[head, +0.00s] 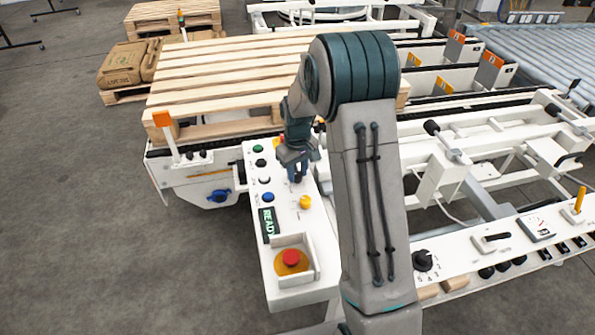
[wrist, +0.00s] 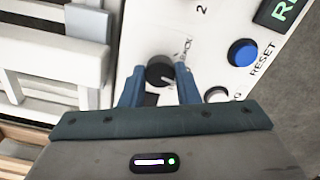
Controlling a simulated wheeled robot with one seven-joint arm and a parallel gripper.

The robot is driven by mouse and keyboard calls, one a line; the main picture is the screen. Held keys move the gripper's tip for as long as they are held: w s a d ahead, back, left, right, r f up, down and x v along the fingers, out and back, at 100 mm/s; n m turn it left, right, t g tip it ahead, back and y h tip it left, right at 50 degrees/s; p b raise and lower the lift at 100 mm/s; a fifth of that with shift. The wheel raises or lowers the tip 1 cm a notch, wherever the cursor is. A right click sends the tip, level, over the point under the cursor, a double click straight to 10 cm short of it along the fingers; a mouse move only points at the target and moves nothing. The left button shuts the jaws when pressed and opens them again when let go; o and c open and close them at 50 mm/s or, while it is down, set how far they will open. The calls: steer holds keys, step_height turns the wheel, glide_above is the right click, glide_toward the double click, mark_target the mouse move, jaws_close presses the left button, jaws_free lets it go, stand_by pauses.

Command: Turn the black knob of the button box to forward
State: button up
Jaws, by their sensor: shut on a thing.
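The button box (head: 310,240) is a white panel beside the conveyor in the head view. My gripper (head: 297,176) is over its upper part and hides the black knob there. In the wrist view my gripper (wrist: 162,84) has its two blue fingers on either side of the black knob (wrist: 160,70) and is shut on it. The knob's pale mark seems to point to the lower right in that view. A label partly reading "CK" stands to the knob's upper right. The fingers and gripper body hide the panel below the knob.
A blue RESET button (wrist: 242,52) and a white button (wrist: 216,94) sit close to the gripper. A yellow knob (head: 305,202) and red emergency stop (head: 291,258) are lower on the box. A wooden pallet (head: 225,75) lies behind. Another panel (head: 470,258) stands right.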

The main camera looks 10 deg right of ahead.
mark_target(297, 174)
steer(key=m, duration=0.6)
steer(key=shift+m, duration=0.4)
stand_by(0.3)
steer(key=o, duration=1)
steer(key=shift+c, duration=0.2)
step_height(297, 174, up, 14)
